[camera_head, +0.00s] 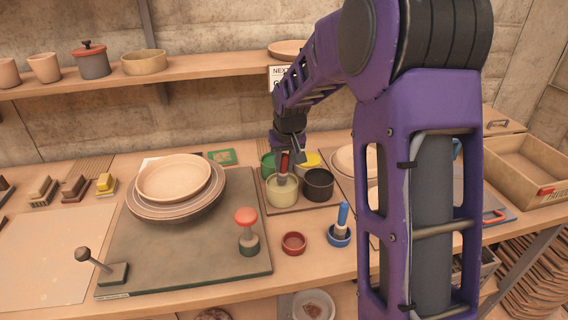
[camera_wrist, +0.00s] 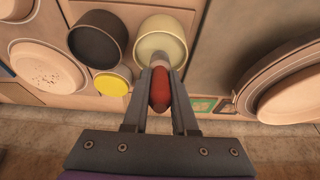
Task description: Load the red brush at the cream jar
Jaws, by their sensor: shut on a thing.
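My gripper (camera_head: 287,156) is shut on the red brush (camera_head: 284,163) above the cream jar (camera_head: 282,191). In the wrist view the red handle (camera_wrist: 160,88) sits between my two fingers (camera_wrist: 160,95). The brush points down, and its lower end is at the mouth of the cream jar (camera_wrist: 160,36). The end of its bristles is hidden, so I cannot tell how deep it reaches.
A black jar (camera_head: 318,184), a yellow jar (camera_head: 307,160) and a green jar (camera_head: 268,164) stand close around the cream jar. A blue-handled brush (camera_head: 342,218) stands in a blue holder at right. A red empty holder (camera_head: 293,243) and a red-topped stamp (camera_head: 246,220) stand in front. Stacked plates (camera_head: 173,178) lie left.

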